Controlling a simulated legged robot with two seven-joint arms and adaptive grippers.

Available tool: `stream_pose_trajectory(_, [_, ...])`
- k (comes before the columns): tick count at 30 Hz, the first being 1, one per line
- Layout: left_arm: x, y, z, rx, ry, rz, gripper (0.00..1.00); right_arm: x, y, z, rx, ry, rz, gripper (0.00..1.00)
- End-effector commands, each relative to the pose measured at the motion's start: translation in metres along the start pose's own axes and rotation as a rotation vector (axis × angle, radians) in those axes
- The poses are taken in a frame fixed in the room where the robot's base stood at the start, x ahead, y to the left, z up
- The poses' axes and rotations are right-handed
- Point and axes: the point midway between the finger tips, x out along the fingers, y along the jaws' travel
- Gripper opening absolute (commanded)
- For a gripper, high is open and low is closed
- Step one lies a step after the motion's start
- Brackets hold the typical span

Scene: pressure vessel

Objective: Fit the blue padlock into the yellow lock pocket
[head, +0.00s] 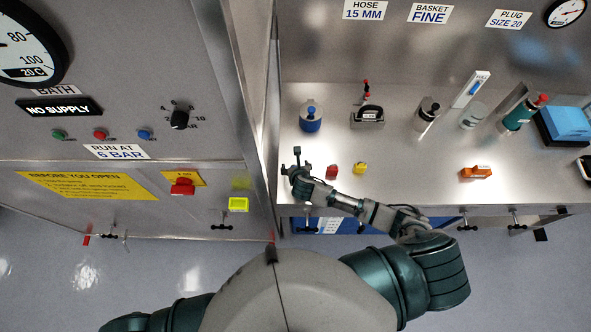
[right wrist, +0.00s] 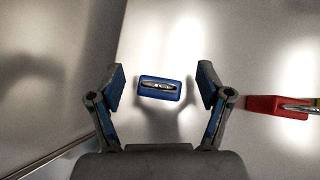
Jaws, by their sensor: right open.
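The blue padlock (right wrist: 159,90) lies in the right wrist view with its metal shackle across its top. My right gripper (right wrist: 162,82) is open, with one finger on each side of the padlock and a gap on both sides. In the head view my right gripper (head: 297,162) is over the left end of the steel counter, and I cannot make out the blue padlock there. The yellow lock pocket (head: 238,204) is on the grey cabinet front, left of the gripper. My left gripper is not in view.
A red padlock (head: 332,171) and a yellow padlock (head: 360,168) lie right of the gripper on the counter (head: 420,165). The red one also shows in the right wrist view (right wrist: 275,106). The cabinet side (head: 262,100) borders the counter's left.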

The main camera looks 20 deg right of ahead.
Motion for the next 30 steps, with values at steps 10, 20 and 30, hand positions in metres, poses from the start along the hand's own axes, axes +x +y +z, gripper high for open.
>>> stream_pose_trajectory(10, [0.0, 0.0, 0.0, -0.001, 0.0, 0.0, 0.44, 0.0, 0.0, 0.0, 0.0, 0.0, 0.0, 0.3])
stream_pose_trajectory(20, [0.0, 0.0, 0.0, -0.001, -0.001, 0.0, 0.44, 0.0, 0.0, 0.0, 0.0, 0.0, 0.0, 0.09])
stream_pose_trajectory(30, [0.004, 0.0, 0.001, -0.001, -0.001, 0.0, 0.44, -0.019, 0.001, 0.02, -0.001, -0.005, 0.002, 0.09])
